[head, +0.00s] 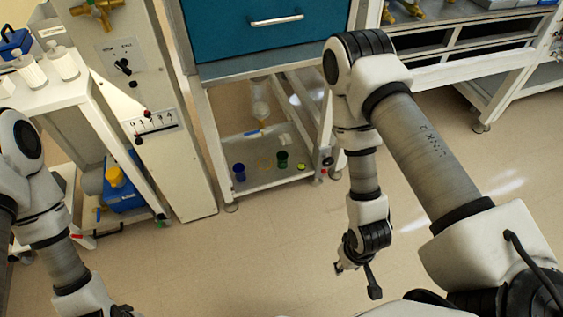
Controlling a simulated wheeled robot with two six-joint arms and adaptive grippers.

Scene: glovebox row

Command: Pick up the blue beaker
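A small dark blue beaker (239,173) stands on the low shelf (262,181) under the teal-fronted cabinet, near the shelf's front left. A dark green beaker (282,160) stands to its right. My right gripper (356,280) is over the floor, to the right of and nearer than the shelf, apart from the beaker. Its fingers are spread, with nothing seen between them.
A small yellow-green item (301,167) lies beside the green beaker. A clear vessel (260,107) and a yellow item stand further back. The shelf frame's posts flank the opening. A white side table (57,92) stands at left. The floor in front is clear.

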